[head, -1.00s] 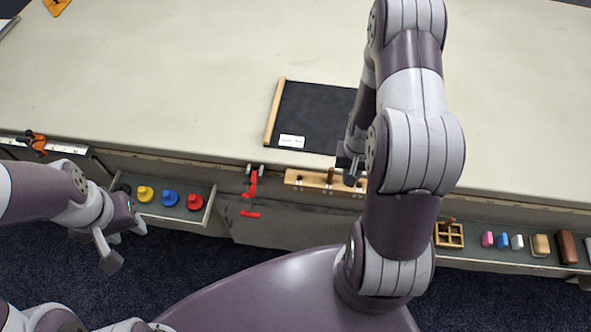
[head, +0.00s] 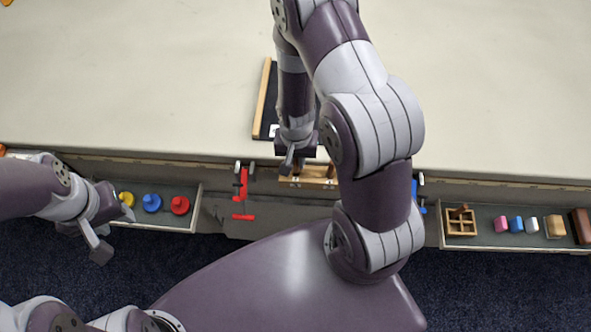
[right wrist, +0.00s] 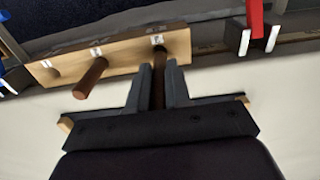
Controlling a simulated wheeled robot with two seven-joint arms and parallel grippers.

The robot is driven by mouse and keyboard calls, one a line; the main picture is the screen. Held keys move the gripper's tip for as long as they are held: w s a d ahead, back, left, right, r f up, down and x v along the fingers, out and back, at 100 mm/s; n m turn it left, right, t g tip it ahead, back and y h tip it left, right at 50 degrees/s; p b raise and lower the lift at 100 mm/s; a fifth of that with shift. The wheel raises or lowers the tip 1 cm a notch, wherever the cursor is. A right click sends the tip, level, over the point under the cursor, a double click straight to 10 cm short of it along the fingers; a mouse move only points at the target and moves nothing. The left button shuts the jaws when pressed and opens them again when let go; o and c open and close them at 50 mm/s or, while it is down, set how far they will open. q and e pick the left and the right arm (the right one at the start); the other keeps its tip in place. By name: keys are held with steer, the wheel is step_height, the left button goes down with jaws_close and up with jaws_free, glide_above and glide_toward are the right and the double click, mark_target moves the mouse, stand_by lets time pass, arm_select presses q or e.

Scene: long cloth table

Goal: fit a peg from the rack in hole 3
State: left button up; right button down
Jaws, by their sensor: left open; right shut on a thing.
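A wooden board (head: 318,173) with a row of holes and small labels is at the table's front edge; it also shows in the right wrist view (right wrist: 122,62). The label numbers are too small to read. A brown peg (right wrist: 90,78) stands out of its middle hole. My right gripper (head: 291,163) is at the board's left end. In the right wrist view it (right wrist: 160,78) is shut on another brown peg (right wrist: 158,88), beside an end label. I cannot tell whether this peg is in the hole. My left gripper (head: 113,231) is open and empty, low at the left.
A red clamp (head: 241,190) is just left of the board, a blue clamp (head: 418,192) to its right. A left tray holds yellow, blue and red (head: 180,205) knobbed pieces. A right tray holds a compartment box (head: 460,222) and several blocks. The tabletop behind is mostly clear.

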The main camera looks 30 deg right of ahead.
mark_target(296, 169)
steer(key=f+b, duration=0.4)
steer(key=shift+s+f, duration=0.2)
steer(key=shift+w+r, duration=0.1)
steer(key=shift+r, duration=0.15)
steer(key=shift+f, duration=0.15)
steer(key=c, duration=1.1)
jaws_free()
steer(key=shift+o, duration=0.2)
